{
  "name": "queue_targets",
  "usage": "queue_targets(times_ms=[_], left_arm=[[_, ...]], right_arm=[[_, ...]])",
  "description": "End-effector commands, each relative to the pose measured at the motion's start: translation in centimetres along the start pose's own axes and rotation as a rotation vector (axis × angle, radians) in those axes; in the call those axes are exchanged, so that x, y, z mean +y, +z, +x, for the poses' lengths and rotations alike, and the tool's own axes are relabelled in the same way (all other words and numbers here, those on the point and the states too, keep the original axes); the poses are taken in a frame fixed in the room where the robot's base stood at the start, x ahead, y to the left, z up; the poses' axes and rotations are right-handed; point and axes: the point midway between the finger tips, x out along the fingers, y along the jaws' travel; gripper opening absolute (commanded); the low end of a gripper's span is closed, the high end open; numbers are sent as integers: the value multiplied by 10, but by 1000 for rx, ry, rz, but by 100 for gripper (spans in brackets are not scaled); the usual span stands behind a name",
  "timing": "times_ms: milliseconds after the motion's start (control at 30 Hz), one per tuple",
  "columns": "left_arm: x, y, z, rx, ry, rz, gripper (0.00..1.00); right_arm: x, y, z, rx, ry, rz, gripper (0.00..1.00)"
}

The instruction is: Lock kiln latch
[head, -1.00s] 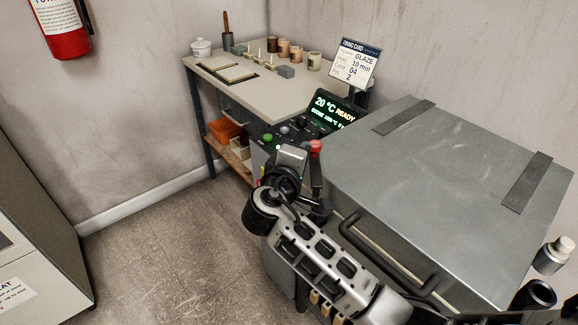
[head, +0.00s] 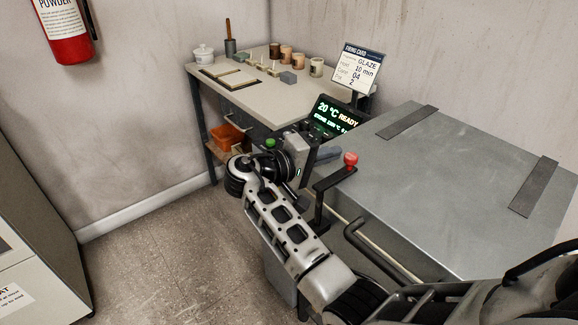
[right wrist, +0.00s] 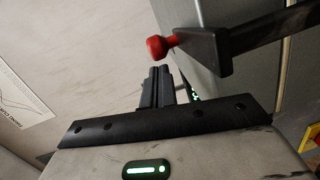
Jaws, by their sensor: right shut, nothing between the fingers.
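The kiln (head: 450,185) has a grey metal lid, which lies flat and closed. Its latch (head: 333,179) is a dark lever on a post at the kiln's near left edge, tipped with a red knob (head: 350,158). The lever points right, with the knob showing against the lid's edge. My right gripper (head: 328,154) is shut and empty, just left of the knob and beyond the lever. In the right wrist view the shut fingertips (right wrist: 162,72) are close below the red knob (right wrist: 158,47), with the lever (right wrist: 240,38) running right. Whether they touch is unclear. My left gripper is out of view.
A lid handle (head: 375,250) runs along the kiln's front, beside my right arm. The control display (head: 333,117) reads 20 °C READY. A firing card (head: 357,70) stands behind it. A worktable (head: 265,95) with small pots is at the back. The floor at left is clear.

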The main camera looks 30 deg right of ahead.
Motion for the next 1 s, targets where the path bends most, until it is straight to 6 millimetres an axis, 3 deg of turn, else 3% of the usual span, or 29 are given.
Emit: queue_targets(times_ms=[767, 1000], left_arm=[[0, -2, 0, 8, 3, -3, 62], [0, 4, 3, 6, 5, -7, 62]], right_arm=[[1, 3, 2, -72, 10, 10, 0], [2, -7, -6, -80, 10, 13, 0]])
